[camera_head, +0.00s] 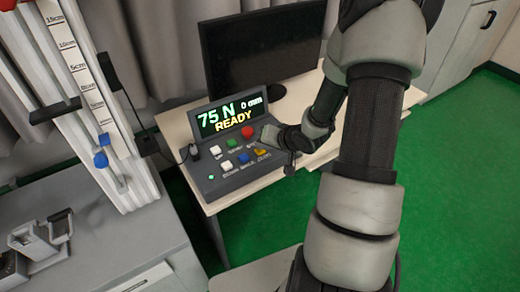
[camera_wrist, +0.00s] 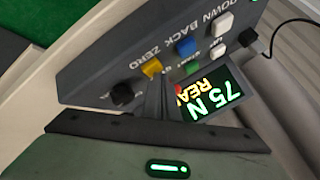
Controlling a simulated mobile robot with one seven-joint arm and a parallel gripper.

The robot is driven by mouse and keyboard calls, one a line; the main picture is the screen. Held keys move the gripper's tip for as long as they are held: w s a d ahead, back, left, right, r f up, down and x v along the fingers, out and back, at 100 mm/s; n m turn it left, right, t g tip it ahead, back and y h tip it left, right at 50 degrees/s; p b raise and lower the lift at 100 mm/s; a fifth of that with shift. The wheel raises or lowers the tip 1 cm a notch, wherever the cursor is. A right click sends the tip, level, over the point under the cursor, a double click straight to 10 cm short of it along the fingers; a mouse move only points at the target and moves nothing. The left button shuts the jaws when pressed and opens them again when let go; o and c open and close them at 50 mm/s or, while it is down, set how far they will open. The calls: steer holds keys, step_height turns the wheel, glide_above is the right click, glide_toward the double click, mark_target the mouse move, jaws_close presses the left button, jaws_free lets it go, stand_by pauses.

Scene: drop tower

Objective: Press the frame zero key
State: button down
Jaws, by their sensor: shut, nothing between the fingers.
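The yellow key (camera_head: 260,151) sits at the right end of the front row of keys on the grey control box (camera_head: 232,186). In the wrist view the yellow key (camera_wrist: 152,67) lies beside the printed word ZERO. My gripper (camera_wrist: 154,82) is shut and empty, its dark fingertips close to the yellow key. I cannot tell whether they touch it. In the head view my gripper (camera_head: 272,140) reaches in from the right, just beside the key, its fingers partly hidden. The display (camera_head: 228,115) reads 75 N, 0 mm, READY.
A blue key (camera_wrist: 186,46) and a white key (camera_wrist: 222,22) share the front row. A red key (camera_head: 248,132) and a green key (camera_head: 233,143) are behind. A black knob (camera_wrist: 122,95) is close to my fingers. A monitor (camera_head: 262,50) stands behind the box.

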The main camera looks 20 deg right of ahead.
mark_target(263, 152)
steer(key=shift+f, duration=0.2)
steer(key=shift+r, duration=0.1)
steer(key=shift+r+p, duration=0.85)
steer(key=shift+p, duration=0.15)
step_height(263, 152, up, 5)
steer(key=p, duration=0.5)
stand_by(0.4)
